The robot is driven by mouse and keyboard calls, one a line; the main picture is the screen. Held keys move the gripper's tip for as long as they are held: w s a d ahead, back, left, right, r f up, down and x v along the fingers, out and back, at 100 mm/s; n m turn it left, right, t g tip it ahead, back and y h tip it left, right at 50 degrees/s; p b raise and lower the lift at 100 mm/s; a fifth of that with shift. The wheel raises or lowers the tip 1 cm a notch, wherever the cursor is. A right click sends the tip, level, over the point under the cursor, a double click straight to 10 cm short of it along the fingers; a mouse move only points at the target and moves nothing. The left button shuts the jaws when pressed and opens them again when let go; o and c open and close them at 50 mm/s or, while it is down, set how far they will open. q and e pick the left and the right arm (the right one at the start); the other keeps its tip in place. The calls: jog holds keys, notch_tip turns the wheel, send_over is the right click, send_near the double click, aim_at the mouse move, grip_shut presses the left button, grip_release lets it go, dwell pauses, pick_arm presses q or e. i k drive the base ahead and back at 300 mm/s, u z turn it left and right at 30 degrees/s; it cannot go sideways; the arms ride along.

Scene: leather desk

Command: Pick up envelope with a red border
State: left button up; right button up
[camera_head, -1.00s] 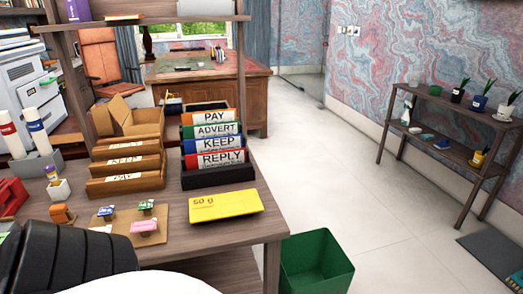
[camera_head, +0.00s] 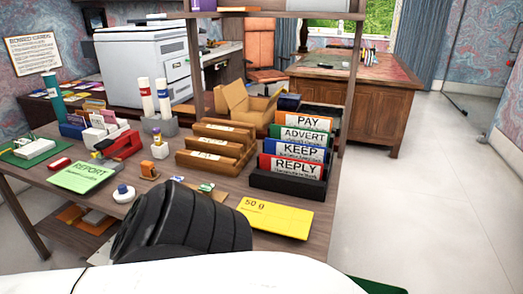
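I cannot make out an envelope with a red border for certain. A white holder (camera_head: 98,137) at the left of the desk (camera_head: 325,210) has several small papers or envelopes (camera_head: 104,119) standing in it, too small to tell their borders. A red-fronted divider marked REPLY (camera_head: 293,167) stands in the black sorter (camera_head: 288,185), in front of the KEEP, ADVERT and PAY dividers. Neither of my grippers is in view; a black ribbed part of mine covers the desk's front middle.
Wooden trays (camera_head: 212,153) stand beside the sorter. A green REPORT booklet (camera_head: 84,178), a red stapler (camera_head: 122,145) and a grey holder (camera_head: 159,125) are on the left. Open floor (camera_head: 430,190) is at right.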

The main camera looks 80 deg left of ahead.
aim_at(289, 166)
jog(key=u, duration=2.3)
